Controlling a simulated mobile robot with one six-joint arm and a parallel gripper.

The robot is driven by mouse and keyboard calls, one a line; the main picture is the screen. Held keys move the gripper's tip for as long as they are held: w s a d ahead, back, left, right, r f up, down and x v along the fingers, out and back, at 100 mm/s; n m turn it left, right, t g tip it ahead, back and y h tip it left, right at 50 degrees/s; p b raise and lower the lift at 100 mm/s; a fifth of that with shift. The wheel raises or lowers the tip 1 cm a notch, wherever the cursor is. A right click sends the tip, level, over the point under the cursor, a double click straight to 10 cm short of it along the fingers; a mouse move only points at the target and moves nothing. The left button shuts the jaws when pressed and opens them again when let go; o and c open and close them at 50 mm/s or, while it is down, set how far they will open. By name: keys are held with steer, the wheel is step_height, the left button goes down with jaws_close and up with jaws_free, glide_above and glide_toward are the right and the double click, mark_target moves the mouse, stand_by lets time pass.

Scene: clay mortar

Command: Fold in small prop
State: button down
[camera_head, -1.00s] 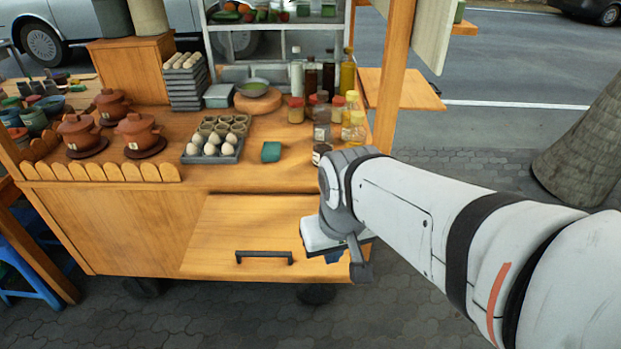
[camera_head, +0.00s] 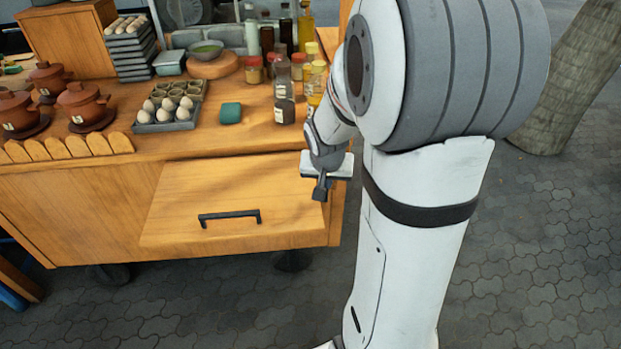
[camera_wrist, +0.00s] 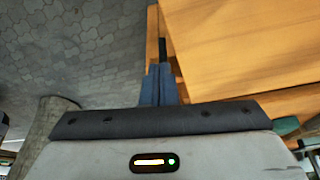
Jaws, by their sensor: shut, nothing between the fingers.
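No small prop can be clearly made out. My gripper (camera_head: 321,190) is at the right front corner of the wooden cart (camera_head: 75,215), just right of its front panel (camera_head: 180,190) with a black handle (camera_head: 230,216). In the wrist view my gripper (camera_wrist: 158,75) has its two dark blue fingers together, with nothing visible between them. Their tips are beside a narrow upright wooden strip (camera_wrist: 152,35) and a thin dark bar (camera_wrist: 163,50). I cannot tell whether either is the prop, or whether the fingers touch them. A broad wooden panel (camera_wrist: 240,40) fills the upper right.
On the cart top are an egg tray (camera_head: 168,126), a teal block (camera_head: 231,112), a dark-labelled jar (camera_head: 285,109) and clay pots (camera_head: 82,101). Bottles stand at the back. A tree trunk (camera_head: 572,85) stands at the right. Paving in front is clear.

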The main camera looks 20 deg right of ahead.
steer(key=b, duration=0.2)
glide_above(326, 202)
steer(key=s+a, duration=0.1)
steer(key=s, duration=0.1)
step_height(326, 202, down, 9)
steer(key=shift+r, duration=0.1)
